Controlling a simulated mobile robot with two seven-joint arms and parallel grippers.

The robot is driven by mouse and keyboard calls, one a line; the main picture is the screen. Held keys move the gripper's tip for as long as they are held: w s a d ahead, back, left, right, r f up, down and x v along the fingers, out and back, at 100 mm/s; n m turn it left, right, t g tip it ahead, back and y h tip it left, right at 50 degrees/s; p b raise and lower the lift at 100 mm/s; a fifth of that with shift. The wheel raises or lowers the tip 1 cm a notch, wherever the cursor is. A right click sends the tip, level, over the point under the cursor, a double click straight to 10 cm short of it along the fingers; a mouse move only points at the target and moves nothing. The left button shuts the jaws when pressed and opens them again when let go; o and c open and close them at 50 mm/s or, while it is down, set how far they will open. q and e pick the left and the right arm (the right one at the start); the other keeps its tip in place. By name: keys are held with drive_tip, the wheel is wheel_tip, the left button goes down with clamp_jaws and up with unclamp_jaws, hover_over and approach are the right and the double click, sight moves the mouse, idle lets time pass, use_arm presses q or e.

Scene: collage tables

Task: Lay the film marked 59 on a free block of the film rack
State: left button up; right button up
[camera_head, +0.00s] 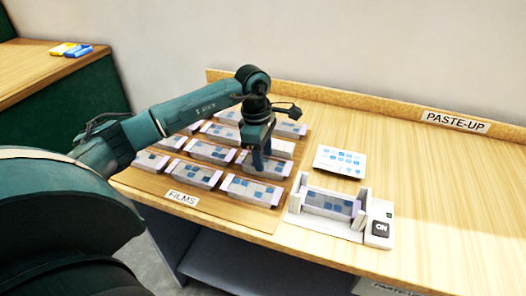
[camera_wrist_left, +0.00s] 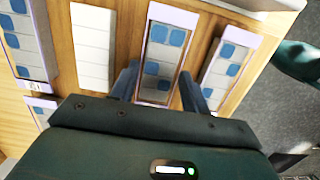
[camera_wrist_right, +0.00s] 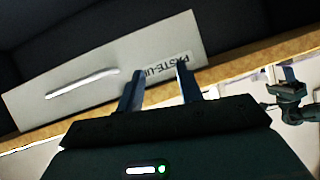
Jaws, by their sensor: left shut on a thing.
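My left gripper (camera_head: 262,168) points down over the film rack (camera_head: 215,205), beside the FILMS label (camera_head: 182,198). It is shut on a film (camera_wrist_left: 165,50) with purple ends and blue squares, which shows between its fingers in the left wrist view. I cannot tell whether this film is lifted off its block. A plain pale block (camera_wrist_left: 93,45) without a film is beside it; it also shows in the head view (camera_head: 281,148). No number 59 is readable. My right gripper (camera_wrist_right: 160,82) is open and empty, facing a pale drawer front.
Several other films lie in rows on the rack. To the right, a white holder (camera_head: 293,219) has a film (camera_head: 328,204) in it, next to an ON switch (camera_head: 381,229). A card with blue squares (camera_head: 340,161) lies behind it. The table's right side is clear.

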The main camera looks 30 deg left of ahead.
use_arm(q)
drive_tip(key=o, duration=1)
drive_tip(key=r, duration=0.4)
drive_tip(key=a+r, duration=0.1)
drive_tip(key=r, duration=0.8)
drive_tip(key=shift+s+a, duration=0.15)
drive_tip(key=shift+a, duration=0.15)
